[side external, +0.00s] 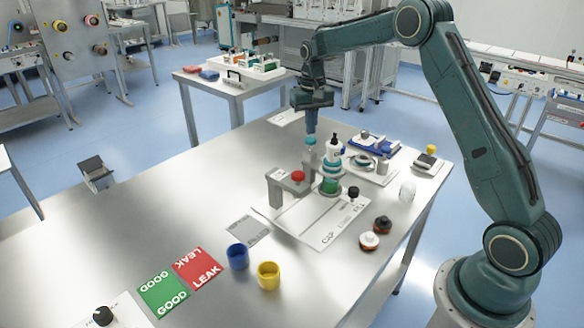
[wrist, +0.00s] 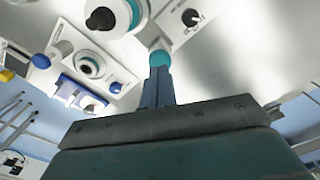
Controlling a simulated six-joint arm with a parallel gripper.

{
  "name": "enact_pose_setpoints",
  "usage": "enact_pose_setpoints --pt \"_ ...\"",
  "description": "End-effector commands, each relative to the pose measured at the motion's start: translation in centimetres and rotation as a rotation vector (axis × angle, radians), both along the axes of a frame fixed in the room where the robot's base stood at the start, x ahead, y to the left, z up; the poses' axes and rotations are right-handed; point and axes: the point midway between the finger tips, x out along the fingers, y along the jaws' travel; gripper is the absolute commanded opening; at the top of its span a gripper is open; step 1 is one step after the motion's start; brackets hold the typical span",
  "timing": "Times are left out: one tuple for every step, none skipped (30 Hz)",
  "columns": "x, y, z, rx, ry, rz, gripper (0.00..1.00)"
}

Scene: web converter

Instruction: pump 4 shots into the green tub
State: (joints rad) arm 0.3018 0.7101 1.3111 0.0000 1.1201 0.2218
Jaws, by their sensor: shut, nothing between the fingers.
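My gripper (side external: 311,134) is shut and points down over the steel table, with nothing held. Its fingertips are right above or touching a teal round top (side external: 310,141) on a pale bottle-like body; I cannot tell whether they touch. The teal top also shows at the fingertips in the wrist view (wrist: 160,58). Just right of it stands a white bottle with a black top (side external: 333,150) and teal rings. A green tub-like part (side external: 330,186) sits low beneath these, partly hidden. The inside of the green part is not visible.
A grey bracket with a red button (side external: 297,176) stands to the left. A blue tub (side external: 238,256) and a yellow tub (side external: 268,275) stand at the front. Green and red cards (side external: 180,282) lie nearby. A blue device (side external: 372,145) is at the back right.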

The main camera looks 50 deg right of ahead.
Motion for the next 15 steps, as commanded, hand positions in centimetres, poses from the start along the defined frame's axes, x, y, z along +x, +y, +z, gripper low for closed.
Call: enact_pose_setpoints --pt "0.00 0.00 -0.01 0.000 0.000 0.000 0.00" --pt "0.00 0.00 -0.01 0.000 0.000 0.000 0.00" --pt "0.00 0.00 -0.01 0.000 0.000 0.000 0.00" --pt "0.00 0.00 -0.02 0.000 0.000 0.000 0.00" --pt "0.00 0.00 -0.02 0.000 0.000 0.000 0.00" --pt "0.00 0.00 -0.02 0.000 0.000 0.000 0.00" --pt "0.00 0.00 -0.02 0.000 0.000 0.000 0.00" --pt "0.00 0.00 -0.02 0.000 0.000 0.000 0.00" --pt "0.00 0.00 0.00 0.000 0.000 0.000 0.00" --pt "0.00 0.00 0.03 0.000 0.000 0.000 0.00" --pt "0.01 0.00 0.07 0.000 0.000 0.000 0.00" --pt "0.01 0.00 0.18 0.000 -0.001 0.000 0.00" --pt "0.02 0.00 0.28 0.000 -0.001 0.000 0.00" --pt "0.03 -0.01 0.42 0.000 -0.001 0.000 0.00" --pt "0.03 -0.01 0.63 0.000 -0.001 0.000 0.00"
